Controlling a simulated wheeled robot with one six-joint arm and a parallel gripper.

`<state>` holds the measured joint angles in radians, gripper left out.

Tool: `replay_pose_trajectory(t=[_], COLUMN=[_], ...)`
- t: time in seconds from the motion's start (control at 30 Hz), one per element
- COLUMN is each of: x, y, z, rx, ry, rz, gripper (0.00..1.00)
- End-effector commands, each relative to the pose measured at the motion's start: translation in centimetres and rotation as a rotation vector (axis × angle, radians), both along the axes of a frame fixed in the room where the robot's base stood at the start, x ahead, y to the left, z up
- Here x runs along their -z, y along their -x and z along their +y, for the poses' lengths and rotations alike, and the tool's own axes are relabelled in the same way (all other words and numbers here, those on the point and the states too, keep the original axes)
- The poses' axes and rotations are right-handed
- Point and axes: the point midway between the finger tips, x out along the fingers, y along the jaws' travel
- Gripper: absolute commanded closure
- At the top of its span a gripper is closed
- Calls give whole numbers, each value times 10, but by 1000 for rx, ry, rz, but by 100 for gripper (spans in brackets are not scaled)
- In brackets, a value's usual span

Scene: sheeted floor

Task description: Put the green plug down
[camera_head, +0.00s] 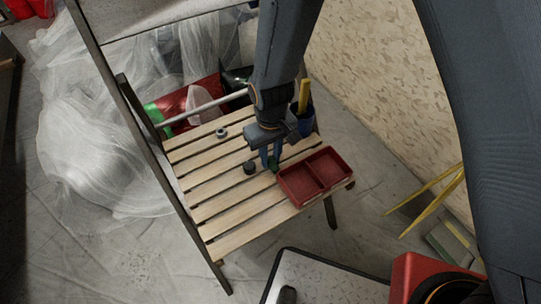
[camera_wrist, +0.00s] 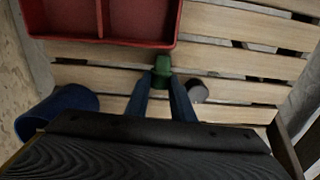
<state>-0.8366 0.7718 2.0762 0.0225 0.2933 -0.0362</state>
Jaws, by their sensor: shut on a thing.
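The green plug (camera_wrist: 161,68) is between the fingertips of my gripper (camera_wrist: 163,82), which is shut on it. I cannot tell whether the plug touches the slats.
A red two-part tray (camera_head: 315,190) lies right of the gripper. A dark round piece (camera_head: 249,167) lies close on the left, and a grey ring (camera_head: 221,133) farther back. A blue cup (camera_head: 304,122) stands behind at the right. The front left slats are clear.

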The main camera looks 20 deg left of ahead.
Motion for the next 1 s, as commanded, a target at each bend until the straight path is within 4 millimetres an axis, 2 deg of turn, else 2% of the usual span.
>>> replay_pose_trajectory(t=[0.27, 0.3, 0.37, 0.4, 0.87, 1.0], x=[5, 4, 4, 4, 6, -25], y=[0, 0, 0, 0, -1, 0], z=[0, 0, 0, 0, 0, 0], rx=[0, 0, 0, 0, 0, 1], ry=[1, 1, 1, 1, -1, -2], rz=[1, 1, 1, 1, -1, -2], gripper=[100, 72, 61, 60, 60, 60])
